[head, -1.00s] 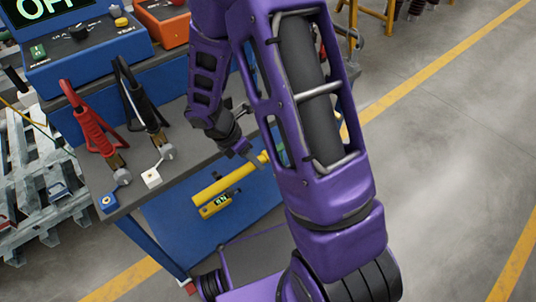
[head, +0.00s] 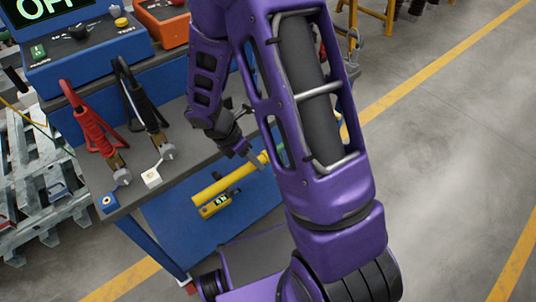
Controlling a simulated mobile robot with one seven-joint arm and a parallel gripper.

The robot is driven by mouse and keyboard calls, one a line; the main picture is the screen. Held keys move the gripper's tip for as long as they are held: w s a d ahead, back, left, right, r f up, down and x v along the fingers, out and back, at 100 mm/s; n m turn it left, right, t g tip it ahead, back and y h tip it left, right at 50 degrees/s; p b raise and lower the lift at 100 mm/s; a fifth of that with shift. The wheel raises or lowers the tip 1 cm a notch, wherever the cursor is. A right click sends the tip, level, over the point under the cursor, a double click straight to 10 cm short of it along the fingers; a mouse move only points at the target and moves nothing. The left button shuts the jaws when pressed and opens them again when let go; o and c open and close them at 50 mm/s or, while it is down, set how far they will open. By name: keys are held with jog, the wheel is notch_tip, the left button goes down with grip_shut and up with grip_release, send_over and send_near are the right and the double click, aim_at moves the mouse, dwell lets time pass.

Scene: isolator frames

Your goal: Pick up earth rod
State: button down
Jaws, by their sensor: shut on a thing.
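A yellow rod (head: 218,187), which I take for the earth rod, runs slantwise in front of the blue side of the bench. My gripper (head: 256,161) is at the upper right part of this rod and is shut on it. The fingertips are small here and partly hidden. My purple arm covers what lies farther right, so the rod's far end is not clear. The rod still appears close to the blue panel; I cannot tell whether it touches it.
On the bench top (head: 133,193) lie a red clamp (head: 93,128) and a black clamp (head: 137,103). A blue instrument (head: 75,50) and an orange box (head: 165,20) stand behind.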

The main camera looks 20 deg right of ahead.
jog(key=shift+r, duration=0.1)
dwell(0.3)
notch_tip(320, 180, up, 10)
jog(key=p, duration=0.3)
